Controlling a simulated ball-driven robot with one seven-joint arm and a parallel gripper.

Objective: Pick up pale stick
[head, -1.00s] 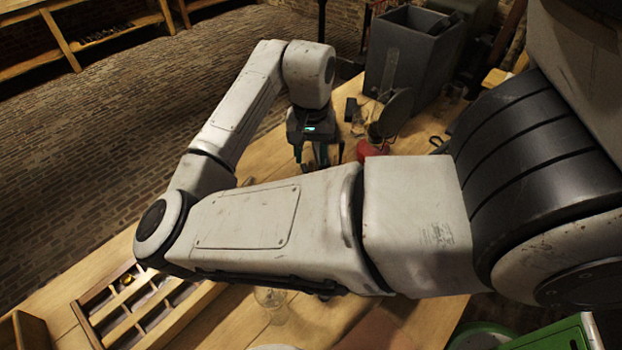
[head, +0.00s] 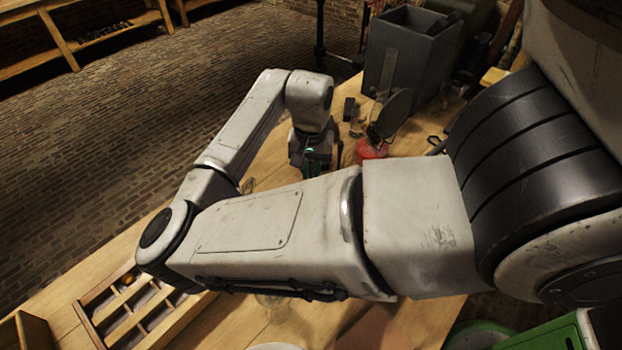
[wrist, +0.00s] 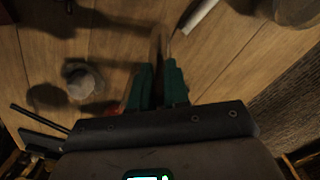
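A pale stick (wrist: 200,14) lies on the wooden table at the top of the wrist view, ahead and to the right of my fingertips. A pale sliver (head: 247,185) beside my forearm in the head view may be the same stick. My gripper (wrist: 157,72) points down over the table, its two green-padded fingers apart with a narrow gap. A thin curved shape shows beyond the gap; I cannot tell what it is. The stick is apart from the fingers. In the head view my gripper (head: 318,168) is partly hidden behind my arm.
A clear glass jar (wrist: 84,80) stands left of my fingers in the wrist view. A red-based object (head: 371,150) stands right of my gripper, with a grey bin (head: 410,60) behind. A compartment tray (head: 130,308) lies at front left. The table edge and brick floor are left.

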